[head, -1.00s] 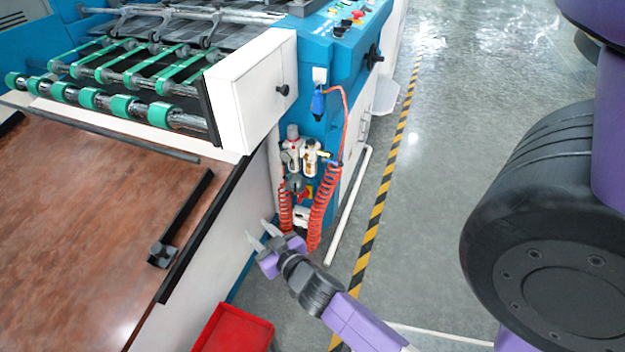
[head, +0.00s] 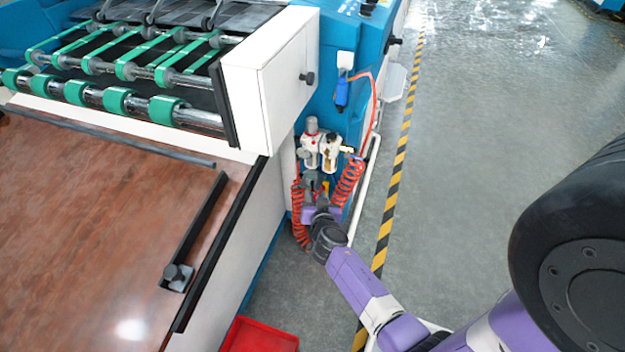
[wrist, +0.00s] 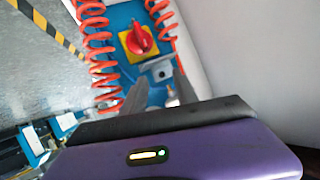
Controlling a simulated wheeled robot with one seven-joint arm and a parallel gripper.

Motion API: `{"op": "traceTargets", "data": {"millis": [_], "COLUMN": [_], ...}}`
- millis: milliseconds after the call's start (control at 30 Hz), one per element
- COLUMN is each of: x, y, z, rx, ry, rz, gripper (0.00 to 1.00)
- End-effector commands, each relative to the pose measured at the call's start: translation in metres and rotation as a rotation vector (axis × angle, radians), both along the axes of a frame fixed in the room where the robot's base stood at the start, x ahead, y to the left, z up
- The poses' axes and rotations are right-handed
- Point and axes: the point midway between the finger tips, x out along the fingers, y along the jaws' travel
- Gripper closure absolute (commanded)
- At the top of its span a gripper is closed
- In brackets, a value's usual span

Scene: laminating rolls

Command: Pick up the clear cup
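I cannot make out a clear cup with certainty in either view. In the head view, a white and grey air regulator unit (head: 328,150) sits on the blue machine side, and its lower part is partly hidden by my gripper. My gripper (wrist: 160,92) has its two grey fingers apart in the wrist view. A small pale, shiny piece (wrist: 172,100) shows between them, low and partly hidden; I cannot tell what it is or whether it is touched. In the head view my gripper (head: 316,190) is just below the regulator unit, in front of the machine.
Red coiled hoses (head: 347,185) hang close beside my gripper. A red knob on a yellow plate (wrist: 138,40) lies beyond the fingers. A red bin (head: 262,335) stands on the floor below. A brown board (head: 90,230) lies left; open floor (head: 480,120) lies right.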

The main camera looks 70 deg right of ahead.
Motion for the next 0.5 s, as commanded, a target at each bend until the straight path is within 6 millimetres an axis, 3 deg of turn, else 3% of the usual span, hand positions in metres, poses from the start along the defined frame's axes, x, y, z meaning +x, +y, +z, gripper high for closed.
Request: {"op": "traceTargets", "data": {"millis": [300, 500], "x": [0.022, 0.027], "y": [-0.034, -0.042], "z": [-0.012, -0.016], "rx": [-0.001, 0.000], "ry": [0.000, 0.000], "rz": [0.000, 0.001], "gripper": [0.65, 0.65]}}
